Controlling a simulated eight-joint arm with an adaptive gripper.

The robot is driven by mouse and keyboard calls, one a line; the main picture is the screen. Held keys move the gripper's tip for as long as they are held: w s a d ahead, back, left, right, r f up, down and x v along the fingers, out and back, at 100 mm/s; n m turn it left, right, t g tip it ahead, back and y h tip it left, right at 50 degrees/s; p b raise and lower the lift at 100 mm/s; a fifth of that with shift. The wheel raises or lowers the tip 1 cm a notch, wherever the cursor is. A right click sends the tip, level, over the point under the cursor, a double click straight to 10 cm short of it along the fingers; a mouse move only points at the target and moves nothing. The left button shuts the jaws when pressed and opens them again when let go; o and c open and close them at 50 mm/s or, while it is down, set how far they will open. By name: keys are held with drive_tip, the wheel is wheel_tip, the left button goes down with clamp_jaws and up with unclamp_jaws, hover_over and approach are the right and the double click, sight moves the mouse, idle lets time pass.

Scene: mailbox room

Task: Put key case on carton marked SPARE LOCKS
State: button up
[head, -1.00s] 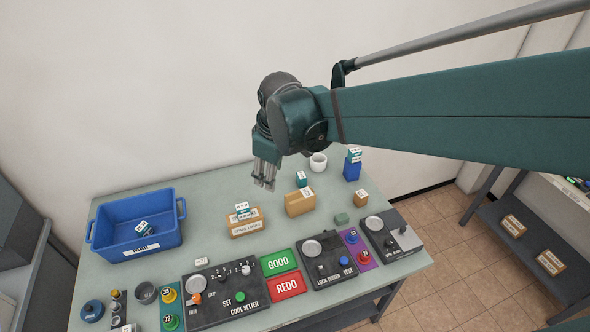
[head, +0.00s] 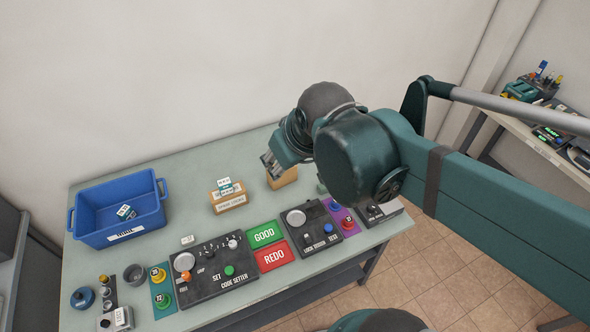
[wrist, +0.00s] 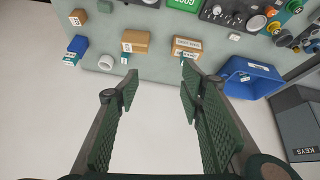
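A labelled tan carton (head: 228,201) stands mid-table with small teal-and-white tagged locks on top; its label looks like SPARE LOCKS but is small. It also shows in the wrist view (wrist: 186,47). A small green block (wrist: 105,6), perhaps the key case, lies at the top of the wrist view; in the head view my arm hides most of it. My gripper (head: 270,162) is above the table's back part, right of the labelled carton in the picture. In the wrist view my gripper (wrist: 159,85) is open, with nothing between its fingers.
A second carton (wrist: 135,41), a small tan box (wrist: 77,17), a white cup (wrist: 106,62) and a blue block (wrist: 80,44) stand nearby. A blue bin (head: 152,203) is at the left. Control panels (head: 217,271) line the front edge.

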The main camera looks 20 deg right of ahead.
drive_tip(key=shift+s+d+f+m+t, duration=0.1)
drive_tip(key=shift+s+d+m+t, duration=0.1)
drive_tip(key=shift+s+m, duration=0.3)
drive_tip(key=shift+s+d+f+m+t, duration=0.15)
drive_tip(key=shift+s+m, duration=0.1)
drive_tip(key=shift+s, duration=0.45)
drive_tip(key=shift+s+d+m+t, duration=0.2)
drive_tip(key=shift+s+m, duration=0.15)
drive_tip(key=shift+s, duration=0.25)
drive_tip(key=shift+f, duration=0.1)
